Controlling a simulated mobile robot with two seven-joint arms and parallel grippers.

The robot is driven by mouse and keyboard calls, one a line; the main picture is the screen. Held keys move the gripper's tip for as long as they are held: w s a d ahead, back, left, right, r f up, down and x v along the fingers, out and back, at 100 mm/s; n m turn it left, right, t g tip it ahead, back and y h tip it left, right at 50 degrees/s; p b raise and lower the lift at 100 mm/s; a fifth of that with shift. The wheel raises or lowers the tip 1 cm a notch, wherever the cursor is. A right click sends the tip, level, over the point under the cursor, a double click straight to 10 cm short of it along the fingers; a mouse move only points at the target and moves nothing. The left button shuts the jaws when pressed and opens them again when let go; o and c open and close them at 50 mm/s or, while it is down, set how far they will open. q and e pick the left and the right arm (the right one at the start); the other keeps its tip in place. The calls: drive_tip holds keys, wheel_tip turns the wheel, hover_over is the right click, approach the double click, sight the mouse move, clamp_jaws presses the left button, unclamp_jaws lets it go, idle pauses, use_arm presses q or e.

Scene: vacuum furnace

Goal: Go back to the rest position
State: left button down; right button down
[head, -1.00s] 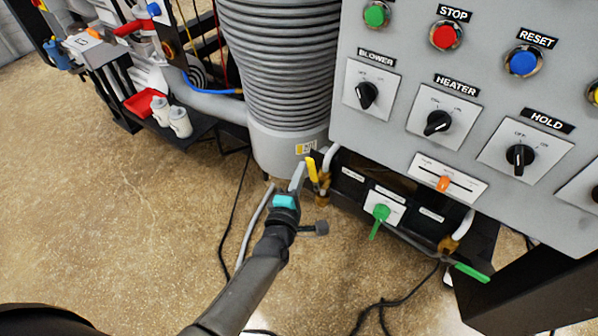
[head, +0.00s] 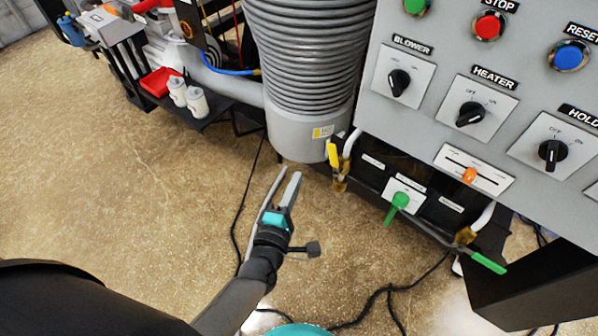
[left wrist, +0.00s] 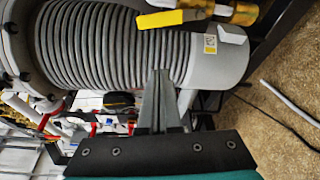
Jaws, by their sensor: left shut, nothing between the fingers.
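My left gripper (head: 291,188) is in the middle of the head view, above the floor and in front of the grey ribbed cylinder (head: 308,50). Its fingers are shut and empty, pointing up in the picture. They stand apart from the yellow-handled valve (head: 333,156) to their right. In the left wrist view the shut fingers (left wrist: 160,85) show against the ribbed cylinder (left wrist: 110,45), with the yellow handle (left wrist: 172,18) above them. My right gripper is not in view.
The control panel (head: 440,130) with knobs and buttons fills the upper right. Black cables (head: 372,306) lie on the floor (head: 120,190). A shelf with a red tray (head: 160,82) and white bottles (head: 197,102) stands upper left.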

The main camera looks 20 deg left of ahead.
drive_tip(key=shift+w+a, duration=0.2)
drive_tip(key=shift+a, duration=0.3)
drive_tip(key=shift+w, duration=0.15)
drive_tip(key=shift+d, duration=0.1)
